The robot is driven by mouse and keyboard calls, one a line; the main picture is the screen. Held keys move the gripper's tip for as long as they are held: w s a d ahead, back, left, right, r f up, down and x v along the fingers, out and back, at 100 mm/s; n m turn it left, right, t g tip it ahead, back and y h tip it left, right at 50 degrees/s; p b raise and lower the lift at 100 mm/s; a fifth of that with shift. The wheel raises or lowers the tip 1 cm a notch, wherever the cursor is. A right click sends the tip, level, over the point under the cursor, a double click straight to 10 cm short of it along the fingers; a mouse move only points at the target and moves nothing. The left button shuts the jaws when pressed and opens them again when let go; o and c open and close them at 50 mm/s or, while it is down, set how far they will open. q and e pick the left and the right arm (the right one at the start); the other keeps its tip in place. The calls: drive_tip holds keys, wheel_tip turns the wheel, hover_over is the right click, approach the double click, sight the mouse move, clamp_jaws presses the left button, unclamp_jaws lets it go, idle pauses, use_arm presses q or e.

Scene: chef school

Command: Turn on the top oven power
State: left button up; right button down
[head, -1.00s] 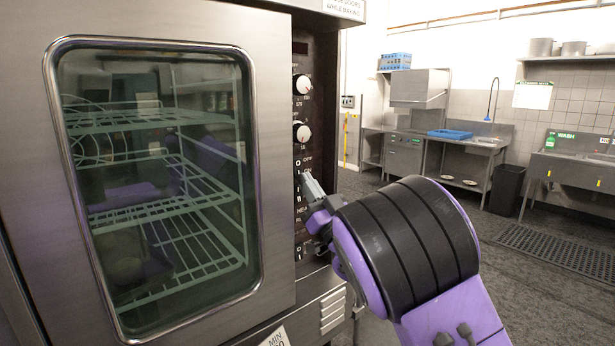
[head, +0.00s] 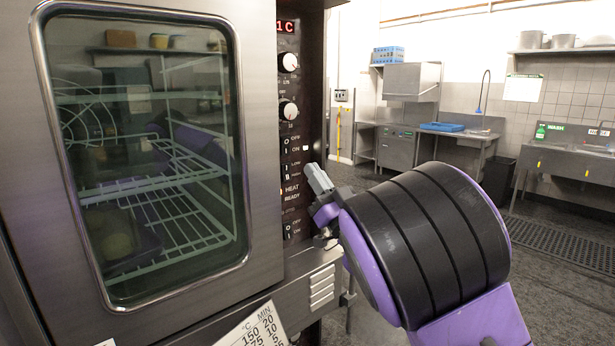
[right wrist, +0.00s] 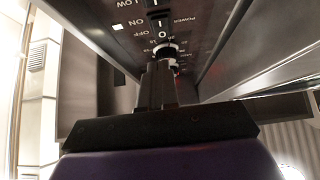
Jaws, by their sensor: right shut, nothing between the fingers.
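The oven (head: 265,180) stands at the left of the head view with its glass door shut. Its dark control panel (head: 300,110) has two white knobs, switches marked OFF and ON, and HEAT READY lettering. The display (head: 287,27) at its top glows red. The power switch (head: 287,143) is near the upper OFF and ON labels. My right gripper (head: 317,178) is shut and empty, at the panel's right edge, seemingly a little off its face. In the right wrist view its shut fingers (right wrist: 158,85) point toward the panel, whose POWER label shows. My left gripper is out of view.
Racks show behind the door glass (head: 150,150). A card with numbers (head: 258,325) is below the door. The floor right of the oven is open, with a floor grate (head: 560,245) and sinks (head: 575,175) farther back.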

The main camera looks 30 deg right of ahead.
use_arm(q)
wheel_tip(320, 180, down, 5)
drive_tip(key=b, duration=0.3)
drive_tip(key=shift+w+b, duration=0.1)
drive_tip(key=shift+b, duration=0.25)
use_arm(e)
drive_tip(key=s+f, duration=0.4)
drive_tip(key=f, duration=0.2)
drive_tip(key=shift+f, duration=0.25)
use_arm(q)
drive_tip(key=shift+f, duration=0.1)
use_arm(e)
drive_tip(key=shift+d, duration=0.1)
